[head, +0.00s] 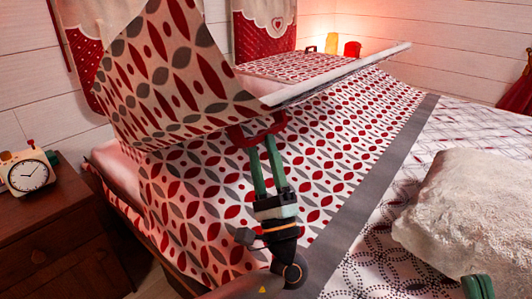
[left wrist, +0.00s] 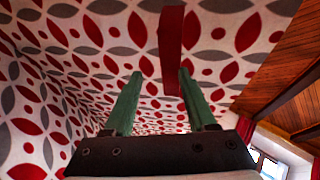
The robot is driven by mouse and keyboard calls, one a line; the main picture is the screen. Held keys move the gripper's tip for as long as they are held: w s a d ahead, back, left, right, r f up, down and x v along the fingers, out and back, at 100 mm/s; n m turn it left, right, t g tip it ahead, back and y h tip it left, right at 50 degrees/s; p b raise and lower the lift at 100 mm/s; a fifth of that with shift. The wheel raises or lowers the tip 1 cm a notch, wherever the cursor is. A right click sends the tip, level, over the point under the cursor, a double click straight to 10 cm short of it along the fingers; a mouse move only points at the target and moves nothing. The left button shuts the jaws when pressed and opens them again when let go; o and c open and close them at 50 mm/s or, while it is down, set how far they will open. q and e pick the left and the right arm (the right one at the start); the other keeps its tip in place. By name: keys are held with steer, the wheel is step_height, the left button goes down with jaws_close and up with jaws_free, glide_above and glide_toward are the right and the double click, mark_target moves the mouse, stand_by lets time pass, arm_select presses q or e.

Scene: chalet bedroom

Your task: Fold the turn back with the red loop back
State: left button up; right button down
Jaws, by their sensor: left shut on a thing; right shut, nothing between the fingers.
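The turn back (head: 165,65), a cloth with red and grey leaf shapes, is raised and curved at the left of the bed in the head view. The red loop (head: 245,133) is at its lower edge and also shows as a dark red strap in the left wrist view (left wrist: 170,45). My left gripper (head: 264,138) is shut on the red loop, its green fingers pointing up at it. In the left wrist view the fingers (left wrist: 156,95) flank the strap, with patterned cloth behind. Only a green end of my right gripper (head: 478,287) shows at the bottom right; it is shut and empty.
The bed cover (head: 310,190) has a grey band (head: 375,165). A nightstand (head: 50,225) with a clock (head: 27,172) stands at the left.

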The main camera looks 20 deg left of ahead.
arm_select(q)
steer(key=shift+o, duration=0.2)
stand_by(0.3)
steer(key=s+d+f+p, duration=0.2)
steer(key=s+d, duration=0.7)
steer(key=s, duration=0.1)
steer(key=shift+s+d, duration=0.25)
steer(key=shift+s, duration=0.15)
